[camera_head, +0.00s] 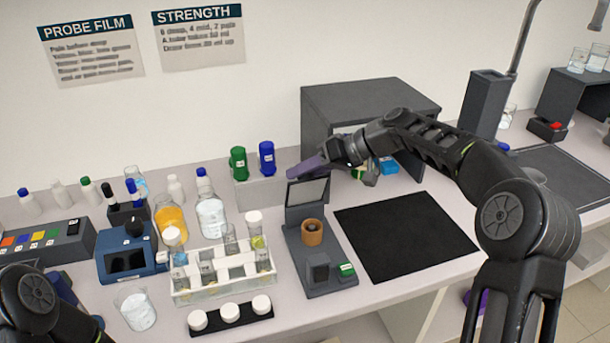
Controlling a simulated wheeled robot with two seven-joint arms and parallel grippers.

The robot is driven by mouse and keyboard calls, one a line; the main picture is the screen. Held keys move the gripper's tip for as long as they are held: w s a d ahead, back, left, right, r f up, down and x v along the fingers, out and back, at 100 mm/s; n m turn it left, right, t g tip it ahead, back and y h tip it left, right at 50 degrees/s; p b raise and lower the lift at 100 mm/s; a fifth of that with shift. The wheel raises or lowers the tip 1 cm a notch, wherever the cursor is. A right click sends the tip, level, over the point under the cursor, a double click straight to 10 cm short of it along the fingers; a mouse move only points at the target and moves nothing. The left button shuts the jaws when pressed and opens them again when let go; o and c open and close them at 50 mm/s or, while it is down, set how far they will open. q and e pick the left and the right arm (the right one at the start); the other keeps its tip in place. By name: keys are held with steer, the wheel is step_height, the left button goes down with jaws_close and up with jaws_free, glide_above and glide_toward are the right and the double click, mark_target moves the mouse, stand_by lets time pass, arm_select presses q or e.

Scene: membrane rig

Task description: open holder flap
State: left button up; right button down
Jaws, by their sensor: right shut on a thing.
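The dark grey holder (322,263) stands on the bench left of the black mat. It has an orange-brown ring-shaped part (312,232) in its middle. Its framed flap (307,196) stands upright at the back end, with a pale inner panel. My right gripper (302,170) reaches in from the right. Its purplish fingers are shut at the flap's top edge; the exact contact is too small to see. My left arm shows only in part at the lower left corner; its gripper is out of view.
A grey box (368,108) stands behind my right gripper. Green (238,163) and blue (267,158) bottles stand close left. A tube rack (222,277) and capped vials (230,314) are left of the holder. The black mat (405,236) is clear.

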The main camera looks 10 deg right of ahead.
arm_select(q)
steer(key=shift+w+f, duration=0.25)
steer(key=shift+f, duration=0.05)
arm_select(e)
steer(key=shift+w+f, duration=0.2)
steer(key=shift+w, duration=0.3)
steer(key=shift+d+f, duration=0.1)
steer(key=c, duration=1.4)
jaws_free()
steer(key=o, duration=0.4)
steer(key=shift+w, duration=0.15)
steer(key=shift+c, duration=0.2)
arm_select(q)
steer(key=shift+w, duration=0.1)
